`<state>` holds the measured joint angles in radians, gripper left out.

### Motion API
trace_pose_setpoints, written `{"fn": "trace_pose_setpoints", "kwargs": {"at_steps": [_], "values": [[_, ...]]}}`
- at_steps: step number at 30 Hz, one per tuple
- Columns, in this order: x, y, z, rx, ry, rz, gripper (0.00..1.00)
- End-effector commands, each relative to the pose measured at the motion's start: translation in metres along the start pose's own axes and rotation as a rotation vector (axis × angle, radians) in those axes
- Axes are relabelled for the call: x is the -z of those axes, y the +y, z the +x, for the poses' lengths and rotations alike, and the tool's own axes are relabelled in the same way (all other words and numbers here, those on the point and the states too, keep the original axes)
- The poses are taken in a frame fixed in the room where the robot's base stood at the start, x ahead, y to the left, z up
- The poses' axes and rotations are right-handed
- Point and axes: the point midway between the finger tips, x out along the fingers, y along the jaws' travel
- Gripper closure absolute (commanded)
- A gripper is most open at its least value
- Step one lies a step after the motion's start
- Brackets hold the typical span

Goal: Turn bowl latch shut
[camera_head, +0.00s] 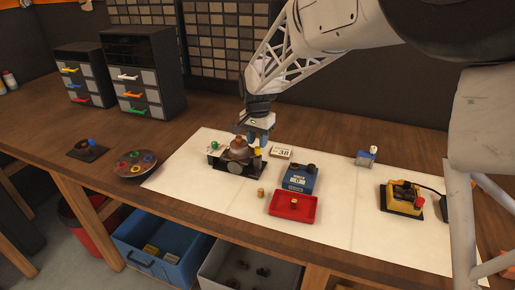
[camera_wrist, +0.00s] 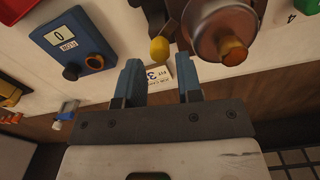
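A carburetor-like device with a rounded brown-metal bowl (camera_head: 238,148) stands on a black base on the white mat. In the wrist view the bowl (camera_wrist: 208,30) is at the upper right, with an orange-brass plug on it. A yellow knob (camera_head: 257,152) stands at the device's right side; it also shows in the wrist view (camera_wrist: 159,48), just beyond my fingertips. I take it for the latch's handle, but cannot be sure. My gripper (camera_head: 258,138) is above and beside the bowl. In the wrist view my gripper (camera_wrist: 160,72) is open, its fingers apart with nothing between them.
A white number card (camera_head: 281,153) lies behind the device. To the right are a blue box (camera_head: 301,178) with a dark knob, a red tray (camera_head: 293,207) and a yellow device (camera_head: 402,198). A small brass piece (camera_head: 261,193) stands in front. A green knob (camera_head: 215,146) is at the device's left.

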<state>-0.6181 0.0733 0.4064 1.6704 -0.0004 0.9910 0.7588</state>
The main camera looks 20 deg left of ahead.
Motion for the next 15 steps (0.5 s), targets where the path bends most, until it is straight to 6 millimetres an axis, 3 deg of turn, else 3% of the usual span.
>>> {"fn": "trace_pose_setpoints", "kwargs": {"at_steps": [6, 15], "values": [[0.000, 0.000, 0.024, -0.001, -0.001, 0.000, 0.67], [0.000, 0.000, 0.035, 0.000, 0.000, 0.000, 0.67]]}}
